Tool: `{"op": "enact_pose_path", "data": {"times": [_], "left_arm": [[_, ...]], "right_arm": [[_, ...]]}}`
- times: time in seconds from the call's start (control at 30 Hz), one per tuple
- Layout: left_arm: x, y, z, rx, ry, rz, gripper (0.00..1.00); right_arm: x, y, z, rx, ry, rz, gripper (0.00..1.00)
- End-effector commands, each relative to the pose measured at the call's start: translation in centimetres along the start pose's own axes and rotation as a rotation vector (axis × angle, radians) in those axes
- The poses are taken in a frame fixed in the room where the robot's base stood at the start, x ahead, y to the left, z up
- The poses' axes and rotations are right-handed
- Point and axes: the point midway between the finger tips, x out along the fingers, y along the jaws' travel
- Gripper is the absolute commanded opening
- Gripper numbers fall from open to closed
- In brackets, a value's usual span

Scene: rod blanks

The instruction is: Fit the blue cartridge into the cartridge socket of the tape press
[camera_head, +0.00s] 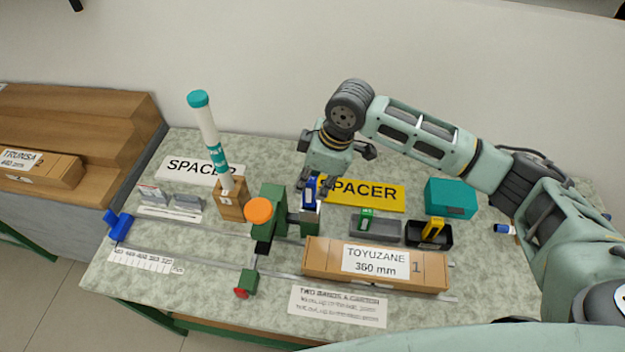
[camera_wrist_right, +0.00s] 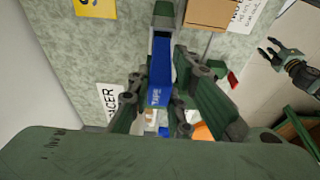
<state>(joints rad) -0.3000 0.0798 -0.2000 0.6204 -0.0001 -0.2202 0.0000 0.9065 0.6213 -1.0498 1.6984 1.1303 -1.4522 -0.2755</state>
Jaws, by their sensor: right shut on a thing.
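The blue cartridge (camera_head: 309,192) is held upright in my right gripper (camera_head: 312,183), whose fingers are shut on it. In the right wrist view the cartridge (camera_wrist_right: 160,72) lies between the two fingers (camera_wrist_right: 160,100). It is at the cartridge socket (camera_head: 310,217) on the right side of the green tape press (camera_head: 270,213). Its far end meets a grey and green part of the press (camera_wrist_right: 163,20); I cannot tell how deep it sits. My left gripper (camera_wrist_right: 283,52) shows in the right wrist view, fingers apart and empty, over the floor.
A wooden block (camera_head: 231,205) with a tall white and teal tube (camera_head: 208,135) stands left. A long carton (camera_head: 325,257) lies in front. A green cartridge (camera_head: 366,219), a yellow-handled item (camera_head: 433,229) and a teal box (camera_head: 451,198) stand right.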

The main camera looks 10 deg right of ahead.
Motion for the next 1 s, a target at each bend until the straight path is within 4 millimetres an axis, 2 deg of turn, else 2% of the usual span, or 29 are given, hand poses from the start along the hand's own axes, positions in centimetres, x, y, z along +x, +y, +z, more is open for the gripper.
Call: {"op": "enact_pose_path", "data": {"times": [0.27,1.0], "left_arm": [[-0.87,-0.01,-0.08,0.000,0.000,0.000,0.37],[-0.56,0.00,-0.03,0.000,0.000,0.000,0.37]], "right_arm": [[-0.12,-0.04,-0.09,-0.001,0.001,-0.001,0.00],[0.82,-0.01,0.20,0.000,0.001,0.000,0.00]]}}
